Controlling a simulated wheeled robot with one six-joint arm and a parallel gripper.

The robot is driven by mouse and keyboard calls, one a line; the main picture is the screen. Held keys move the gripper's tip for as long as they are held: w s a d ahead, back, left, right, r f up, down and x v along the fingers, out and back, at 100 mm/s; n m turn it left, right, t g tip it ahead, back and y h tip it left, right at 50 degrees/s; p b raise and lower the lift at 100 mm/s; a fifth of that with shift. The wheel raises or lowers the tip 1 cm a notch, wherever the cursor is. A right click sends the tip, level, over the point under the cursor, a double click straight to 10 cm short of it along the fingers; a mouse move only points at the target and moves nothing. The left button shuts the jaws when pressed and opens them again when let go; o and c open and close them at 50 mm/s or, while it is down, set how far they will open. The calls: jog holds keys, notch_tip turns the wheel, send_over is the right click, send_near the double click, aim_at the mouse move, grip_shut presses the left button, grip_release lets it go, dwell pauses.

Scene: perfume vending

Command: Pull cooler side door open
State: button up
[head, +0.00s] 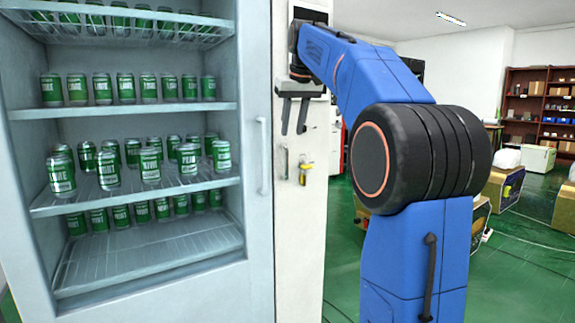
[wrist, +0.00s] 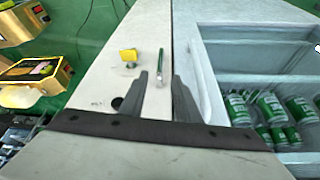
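The cooler (head: 255,60) fills the left of the head view, with a pale upright handle (head: 264,157) on its front frame. Its narrow white side panel (head: 300,240) faces right and carries a slim upright metal piece (head: 284,163) and a yellow fitting (head: 305,172). My gripper (head: 294,130) hangs just above these with two dark fingers parted and nothing between them. In the wrist view, my gripper (wrist: 161,78) is open, and the slim piece (wrist: 161,68) shows between and beyond the fingertips. The yellow fitting (wrist: 128,57) is left of it. Contact cannot be told.
Green cans (head: 150,165) stand on the cooler's shelves. Boxes (head: 503,188) stand on the green floor (head: 520,270) at the right. A brown shelf unit (head: 540,105) is at the back right. Some open floor lies right of the side panel.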

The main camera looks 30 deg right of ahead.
aim_at(287, 159)
jog(key=x, duration=1.4)
jog(key=shift+a+f, duration=0.1)
jog(key=shift+f, duration=0.1)
grip_shut()
